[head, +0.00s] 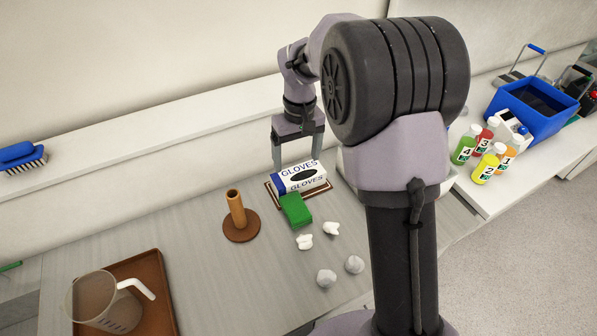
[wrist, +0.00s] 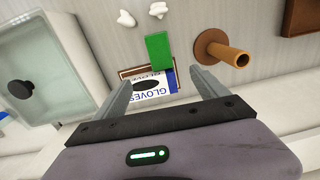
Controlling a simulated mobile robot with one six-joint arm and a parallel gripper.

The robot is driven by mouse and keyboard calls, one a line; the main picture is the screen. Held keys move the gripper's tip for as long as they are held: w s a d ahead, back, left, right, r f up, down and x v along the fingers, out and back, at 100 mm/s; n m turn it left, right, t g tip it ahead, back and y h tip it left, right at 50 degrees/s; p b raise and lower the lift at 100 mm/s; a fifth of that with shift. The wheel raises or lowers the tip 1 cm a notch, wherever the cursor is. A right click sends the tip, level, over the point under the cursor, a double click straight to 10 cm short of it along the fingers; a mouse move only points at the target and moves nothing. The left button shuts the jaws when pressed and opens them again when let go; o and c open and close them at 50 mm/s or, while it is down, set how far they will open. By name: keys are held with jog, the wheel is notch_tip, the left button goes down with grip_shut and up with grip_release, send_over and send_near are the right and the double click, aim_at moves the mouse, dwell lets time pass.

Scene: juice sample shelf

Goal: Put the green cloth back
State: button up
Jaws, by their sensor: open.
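The green cloth (head: 295,210) is a folded green block on the grey worktop, lying against the near side of the glove box (head: 299,177). It also shows in the wrist view (wrist: 157,50), where its end meets the box. The white and blue glove box sits on a brown-edged mat or tray (head: 323,192); the cloth appears to overlap its edge. My gripper (head: 299,163) is open and empty, pointing down over the glove box. In the wrist view its fingers (wrist: 160,77) are spread on either side of the box, with the cloth beyond them.
A wooden peg on a round base (head: 237,222) stands left of the cloth. A brown tray (head: 155,270) holds a beaker. Numbered bottles (head: 490,160) and a blue crate (head: 530,105) stand right. A ledge runs behind.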

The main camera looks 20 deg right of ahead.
jog(key=s+a+r+m+t+y, duration=0.1)
jog(key=s+a+r+m+t, duration=0.1)
jog(key=s+r, duration=0.6)
jog(key=s+a+r+m+t, duration=0.1)
jog(key=s+r+m+t, duration=0.1)
jog(key=s+r, duration=0.7)
jog(key=s+a+f+m+t, duration=0.15)
jog(key=s+f, duration=0.25)
jog(key=s, duration=0.6)
notch_tip(320, 180, down, 14)
jog(key=b, duration=1.4)
jog(key=shift+m+y, duration=0.3)
jog(key=shift+m, duration=0.15)
jog(key=shift+r, duration=0.1)
